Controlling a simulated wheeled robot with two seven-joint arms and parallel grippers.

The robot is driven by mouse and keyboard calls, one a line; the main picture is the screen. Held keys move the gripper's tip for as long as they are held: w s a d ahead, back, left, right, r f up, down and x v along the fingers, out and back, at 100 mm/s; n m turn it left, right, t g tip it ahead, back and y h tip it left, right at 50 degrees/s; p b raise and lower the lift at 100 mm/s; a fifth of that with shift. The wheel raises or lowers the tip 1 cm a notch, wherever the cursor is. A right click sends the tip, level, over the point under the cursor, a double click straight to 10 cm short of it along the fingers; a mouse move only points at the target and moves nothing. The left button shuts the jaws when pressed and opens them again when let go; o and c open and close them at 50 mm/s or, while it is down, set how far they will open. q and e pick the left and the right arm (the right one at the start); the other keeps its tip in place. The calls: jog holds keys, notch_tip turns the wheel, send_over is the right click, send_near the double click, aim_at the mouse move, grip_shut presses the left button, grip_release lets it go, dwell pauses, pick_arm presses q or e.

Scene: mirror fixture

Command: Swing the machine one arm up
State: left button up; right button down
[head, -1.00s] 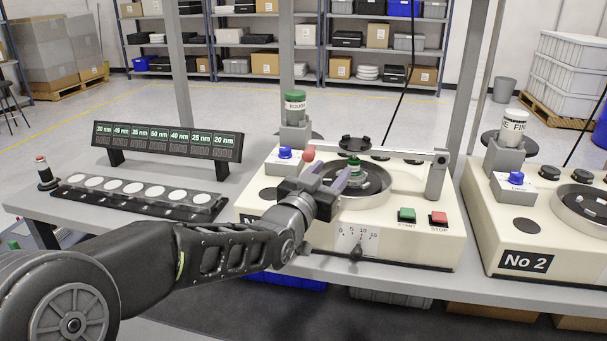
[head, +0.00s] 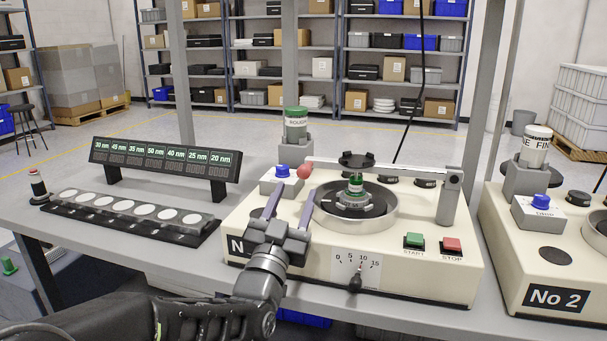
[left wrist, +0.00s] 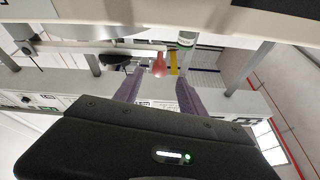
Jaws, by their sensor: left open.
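Machine one (head: 300,262) is a cream box at the middle of the bench, its number label partly hidden by my gripper. Its grey arm (head: 385,172) lies about level behind the round bowl (head: 384,220), from a post (head: 449,200) at right to a red ball knob (head: 304,171) at left. A green-topped holder (head: 355,190) sits in the bowl. My left gripper (head: 296,194) is open and empty over the machine's front left, fingers pointing toward the knob. In the left wrist view, the knob (left wrist: 160,66) shows beyond and between the fingertips (left wrist: 158,84), apart from them.
Start (head: 414,241) and stop buttons are at front right. A strip of white discs (head: 130,213) and a display (head: 165,160) are left. Machine two (head: 540,262) is right.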

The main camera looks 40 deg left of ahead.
aim_at(302, 177)
pick_arm(q)
jog(key=x, duration=0.7)
jog(key=shift+w+p, duration=0.1)
jog(key=shift+p, duration=0.2)
grip_shut()
dwell(1.1)
